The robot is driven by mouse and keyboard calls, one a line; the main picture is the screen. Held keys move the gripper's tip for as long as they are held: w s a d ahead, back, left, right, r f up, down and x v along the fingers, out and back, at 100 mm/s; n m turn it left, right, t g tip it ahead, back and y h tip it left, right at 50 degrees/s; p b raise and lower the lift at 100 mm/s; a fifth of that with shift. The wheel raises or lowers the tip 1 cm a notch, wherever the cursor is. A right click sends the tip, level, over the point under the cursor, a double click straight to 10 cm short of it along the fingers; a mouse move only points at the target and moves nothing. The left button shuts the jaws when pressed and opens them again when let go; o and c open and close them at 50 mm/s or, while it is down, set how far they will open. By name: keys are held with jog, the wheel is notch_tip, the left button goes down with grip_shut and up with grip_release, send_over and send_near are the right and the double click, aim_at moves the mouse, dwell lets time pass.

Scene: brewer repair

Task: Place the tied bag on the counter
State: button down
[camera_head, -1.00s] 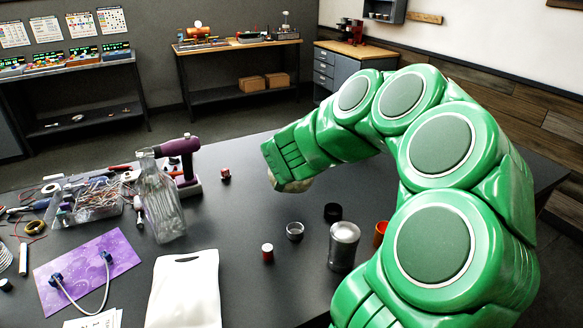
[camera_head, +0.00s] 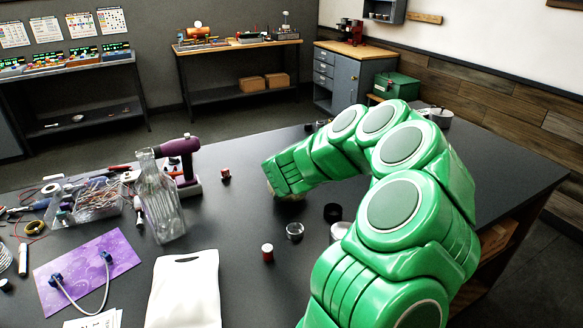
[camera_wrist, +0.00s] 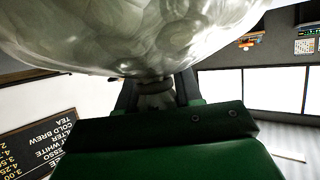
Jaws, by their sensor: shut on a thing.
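The tied bag (camera_wrist: 165,35) is pale and translucent with rounded lumps inside, and it fills the top of the wrist view. Its gathered neck (camera_wrist: 156,92) sits between the dark fingers of my gripper (camera_wrist: 155,97), which is shut on it. In the head view my gripper (camera_head: 270,184) is over the middle of the dark counter (camera_head: 235,232), and the bag is mostly hidden behind the green arm. I cannot tell whether the bag touches the counter.
A white pouch (camera_head: 185,290) lies in front. Tools and a parts bin (camera_head: 97,200) crowd the left. The counter's far right is mostly clear.

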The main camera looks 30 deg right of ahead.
jog(key=shift+f, duration=0.7)
jog(key=shift+f, duration=0.1)
jog(key=c, duration=0.8)
grip_release()
jog(key=shift+o, duration=0.2)
jog(key=shift+s+a+r, duration=0.1)
jog(key=shift+s+r, duration=0.05)
jog(key=shift+r, duration=0.05)
jog(key=v, duration=1.1)
jog(key=shift+s, duration=0.25)
jog(key=shift+a+r, duration=0.15)
jog(key=shift+a, duration=0.05)
